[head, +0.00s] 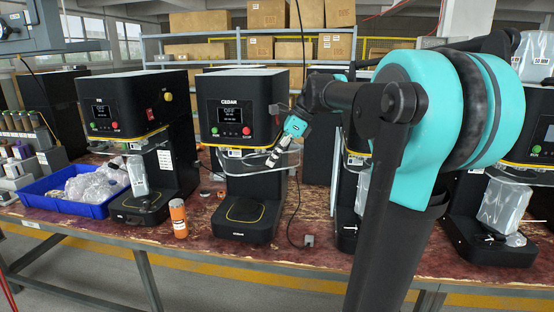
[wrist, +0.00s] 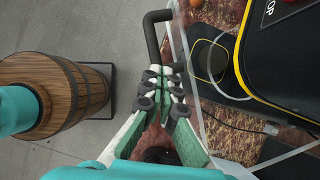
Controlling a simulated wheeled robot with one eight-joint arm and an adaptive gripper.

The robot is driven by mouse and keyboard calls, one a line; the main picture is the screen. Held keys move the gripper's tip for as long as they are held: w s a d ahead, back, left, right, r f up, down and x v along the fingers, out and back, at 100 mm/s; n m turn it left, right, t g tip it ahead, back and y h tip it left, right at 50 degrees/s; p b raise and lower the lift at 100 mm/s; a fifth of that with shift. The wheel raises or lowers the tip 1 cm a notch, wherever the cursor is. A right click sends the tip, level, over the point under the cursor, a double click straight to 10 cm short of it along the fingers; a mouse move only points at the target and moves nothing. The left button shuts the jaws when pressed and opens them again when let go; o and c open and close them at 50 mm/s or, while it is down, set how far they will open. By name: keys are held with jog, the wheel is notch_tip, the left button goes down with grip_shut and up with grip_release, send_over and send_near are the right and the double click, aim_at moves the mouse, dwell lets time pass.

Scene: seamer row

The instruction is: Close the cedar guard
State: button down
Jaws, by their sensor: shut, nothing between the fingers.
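The cedar machine (head: 240,105) is a black box-shaped unit labelled CEDAR, with a small screen and a green and a red button. Its clear guard (head: 245,163) juts forward below the yellow-edged head, above the black base, so it stands raised. My gripper (head: 273,160) is at the guard's right front side. In the wrist view my gripper (wrist: 166,88) is shut with nothing between the fingers. A bent black bar (wrist: 152,35) by the clear panel edge (wrist: 190,75) runs down to the fingertips; whether they touch it I cannot tell.
The FIR machine (head: 125,105) stands to the left, and other machines stand to the right behind my arm. An orange bottle (head: 178,218) is on the table left of the cedar base. A blue tray (head: 75,207) holds clear bags. A wooden barrel (wrist: 55,95) shows in the wrist view.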

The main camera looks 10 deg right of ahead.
jog(key=shift+w+a+m, duration=0.25)
jog(key=shift+a+m, duration=0.15)
jog(key=shift+a, duration=0.6)
jog(key=w+a+m+t, duration=0.1)
jog(key=w+a+m, duration=0.1)
jog(key=a, duration=0.3)
jog(key=w+a+m+t+h, duration=0.1)
jog(key=w+a+m, duration=0.1)
jog(key=w+a, duration=0.3)
jog(key=shift+a, duration=0.75)
jog(key=shift+d, duration=0.1)
